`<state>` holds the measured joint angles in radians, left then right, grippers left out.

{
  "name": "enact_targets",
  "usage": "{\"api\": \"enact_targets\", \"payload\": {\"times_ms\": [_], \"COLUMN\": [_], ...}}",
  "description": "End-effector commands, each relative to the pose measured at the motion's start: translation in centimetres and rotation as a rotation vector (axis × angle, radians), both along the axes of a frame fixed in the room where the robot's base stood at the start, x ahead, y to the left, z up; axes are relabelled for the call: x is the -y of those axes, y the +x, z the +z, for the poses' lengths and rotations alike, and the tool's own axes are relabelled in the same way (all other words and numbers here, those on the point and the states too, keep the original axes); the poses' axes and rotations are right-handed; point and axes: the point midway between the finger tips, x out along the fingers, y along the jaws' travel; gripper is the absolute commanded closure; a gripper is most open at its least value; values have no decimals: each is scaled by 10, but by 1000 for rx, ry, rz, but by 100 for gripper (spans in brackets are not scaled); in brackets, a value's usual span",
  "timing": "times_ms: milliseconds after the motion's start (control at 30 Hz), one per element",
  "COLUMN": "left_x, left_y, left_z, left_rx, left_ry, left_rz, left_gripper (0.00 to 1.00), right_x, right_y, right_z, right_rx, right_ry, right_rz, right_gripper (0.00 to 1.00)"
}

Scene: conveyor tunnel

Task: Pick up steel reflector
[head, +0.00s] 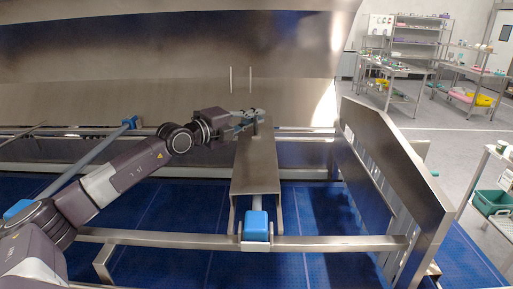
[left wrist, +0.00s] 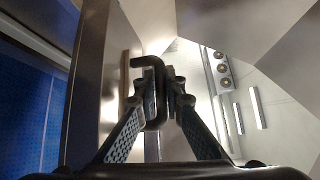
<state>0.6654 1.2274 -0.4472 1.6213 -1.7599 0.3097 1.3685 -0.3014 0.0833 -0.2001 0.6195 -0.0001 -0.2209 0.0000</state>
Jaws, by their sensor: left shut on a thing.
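The steel reflector (head: 257,165) is a long bent metal plate in the middle of the head view, lying lengthwise over the rails above the blue belt. My left gripper (head: 250,117) reaches in from the left to its far end. In the left wrist view, my left gripper (left wrist: 160,85) is shut on a dark hooked handle (left wrist: 153,100), with the reflector's steel face (left wrist: 95,80) close beside it on the left. How the handle joins the plate is partly hidden by the fingers. My right gripper is not in view.
A blue clamp block (head: 257,226) sits at the near end of the reflector on a steel crossbar (head: 330,243). A slotted steel side guard (head: 400,180) stands to the right. A tall steel hood wall (head: 160,60) rises behind. Blue belt (head: 320,210) lies below.

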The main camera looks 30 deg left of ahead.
Motion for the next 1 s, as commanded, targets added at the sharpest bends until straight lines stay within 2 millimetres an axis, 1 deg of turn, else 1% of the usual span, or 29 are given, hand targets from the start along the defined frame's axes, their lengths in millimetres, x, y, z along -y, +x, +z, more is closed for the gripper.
{"api": "enact_targets", "payload": {"times_ms": [333, 367, 667, 867, 967, 1000], "left_x": [0, -1, -1, -1, 0, 0], "left_y": [0, 0, 0, 0, 0, 0], "left_z": [0, 3, 6, 24, 38, 46], "left_rx": [-1, 5, 5, 6, 6, 7], "left_ry": [0, -2, -1, -2, -4, -4], "left_rz": [1, 1, 1, 1, 0, 0], "left_gripper": [100, 100, 100, 100, 100, 100], "right_x": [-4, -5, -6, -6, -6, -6], "right_y": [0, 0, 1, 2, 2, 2], "right_z": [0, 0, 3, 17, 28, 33], "right_rx": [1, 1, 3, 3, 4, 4], "right_ry": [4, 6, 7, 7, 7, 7], "right_rz": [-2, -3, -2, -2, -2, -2], "right_gripper": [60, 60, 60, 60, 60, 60]}}
